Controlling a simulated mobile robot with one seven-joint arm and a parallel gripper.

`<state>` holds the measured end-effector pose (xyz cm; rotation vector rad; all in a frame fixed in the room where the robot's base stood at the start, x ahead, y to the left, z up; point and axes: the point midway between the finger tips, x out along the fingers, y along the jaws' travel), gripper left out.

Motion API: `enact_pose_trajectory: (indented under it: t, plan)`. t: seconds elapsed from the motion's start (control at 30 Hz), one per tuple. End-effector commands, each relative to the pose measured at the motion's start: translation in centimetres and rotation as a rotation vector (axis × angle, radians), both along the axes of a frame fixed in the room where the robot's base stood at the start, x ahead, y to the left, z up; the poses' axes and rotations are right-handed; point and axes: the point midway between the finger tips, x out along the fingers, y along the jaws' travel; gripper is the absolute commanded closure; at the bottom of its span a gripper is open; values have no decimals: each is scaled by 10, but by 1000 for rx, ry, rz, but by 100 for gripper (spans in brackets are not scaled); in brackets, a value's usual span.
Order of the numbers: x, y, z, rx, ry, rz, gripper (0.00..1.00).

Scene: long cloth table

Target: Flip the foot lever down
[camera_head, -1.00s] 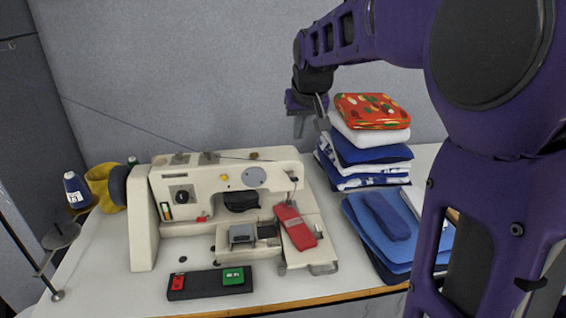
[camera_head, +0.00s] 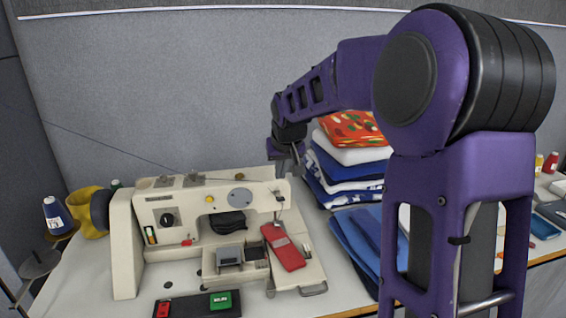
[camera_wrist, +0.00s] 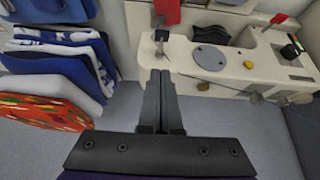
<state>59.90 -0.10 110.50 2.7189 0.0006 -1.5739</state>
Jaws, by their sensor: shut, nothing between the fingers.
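The cream sewing machine (camera_head: 215,205) stands on the table; it also shows upside down in the wrist view (camera_wrist: 225,45). A small dark metal part at the right end of its head (camera_head: 279,197), also in the wrist view (camera_wrist: 160,37), may be the foot lever; I cannot tell whether it is up or down. My gripper (camera_wrist: 160,74) is shut and empty, its tips pointing at that end of the machine with a visible gap to the small part. In the head view my gripper (camera_head: 290,164) is behind the machine's right end; its tips are partly hidden.
A stack of folded cloths (camera_head: 345,165) stands close to the right of my gripper. Blue folded fabric (camera_head: 355,240) lies in front of it. A red item (camera_head: 284,246) rests on the machine's bed. A grey panel wall (camera_head: 180,90) rises behind the table. A thread runs to the machine.

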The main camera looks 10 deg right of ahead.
Motion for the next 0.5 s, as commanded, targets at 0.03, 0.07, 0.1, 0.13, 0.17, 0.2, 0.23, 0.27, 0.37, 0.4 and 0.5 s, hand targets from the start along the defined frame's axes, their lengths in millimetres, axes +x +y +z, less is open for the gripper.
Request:
enact_pose_trajectory:
  t: [0.03, 0.07, 0.1, 0.13, 0.17, 0.2, 0.23, 0.27, 0.37, 0.4, 0.5]
  plan:
    - [6, 0, -12, 1, 3, 0, 100]
    - [8, 0, -16, 1, 3, 0, 100]
    - [8, 0, -23, 0, 2, 0, 100]
    - [6, 0, -27, -1, 2, 0, 100]
    - [4, 0, -32, -1, 2, 0, 100]
    - [3, 0, -36, 0, 1, 0, 100]
    - [2, 0, -40, 0, 1, 0, 100]
    - [1, 0, -43, 0, 1, 0, 100]
    - [-1, 0, -49, 0, -1, 0, 100]
    - [-1, 0, -51, 0, -1, 0, 100]
    - [-2, 0, -53, 0, -1, 0, 100]
